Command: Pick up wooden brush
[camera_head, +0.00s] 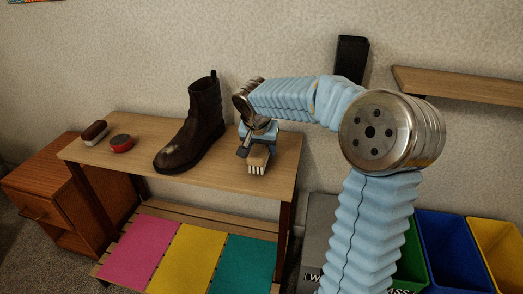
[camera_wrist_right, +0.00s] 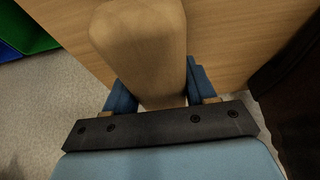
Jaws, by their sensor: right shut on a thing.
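The wooden brush (camera_head: 257,160) is at the right end of the wooden table (camera_head: 225,175), with its pale bristles pointing toward the front. My right gripper (camera_head: 246,150) is shut on the brush. In the right wrist view, the light wooden body of the brush (camera_wrist_right: 140,45) sits between the two blue fingers of my right gripper (camera_wrist_right: 160,95). I cannot tell whether the brush touches the tabletop. My left gripper is not in view.
A dark boot (camera_head: 190,135) stands left of the brush. A red round tin (camera_head: 121,143) and a dark brush (camera_head: 94,132) lie farther left. Below are pink, yellow and teal mats (camera_head: 190,255). Bins (camera_head: 455,250) stand at right, under a wall shelf (camera_head: 460,86).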

